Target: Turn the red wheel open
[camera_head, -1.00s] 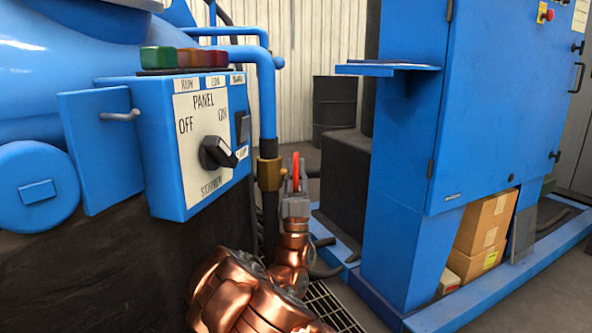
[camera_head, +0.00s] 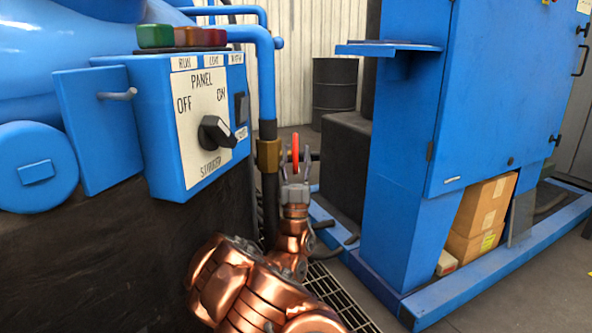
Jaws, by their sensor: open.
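The red wheel (camera_head: 295,151) shows edge-on as a narrow upright red strip, just right of the brass fitting (camera_head: 268,155) on the blue pipe. My gripper (camera_head: 295,178) is at the end of my copper-coloured arm, pointing away from me towards the wheel. Its grey fingers are open, and the lower part of the wheel shows between or just behind them. I cannot tell whether the fingers touch the wheel. The wheel's lower part and its stem are hidden by the gripper.
A blue control panel (camera_head: 205,115) with a black knob stands close on the left, under a blue tank. A large blue cabinet (camera_head: 500,95) on a blue base frame (camera_head: 490,265) stands on the right. A black barrel (camera_head: 334,88) is behind. Floor grating (camera_head: 335,295) lies below my arm.

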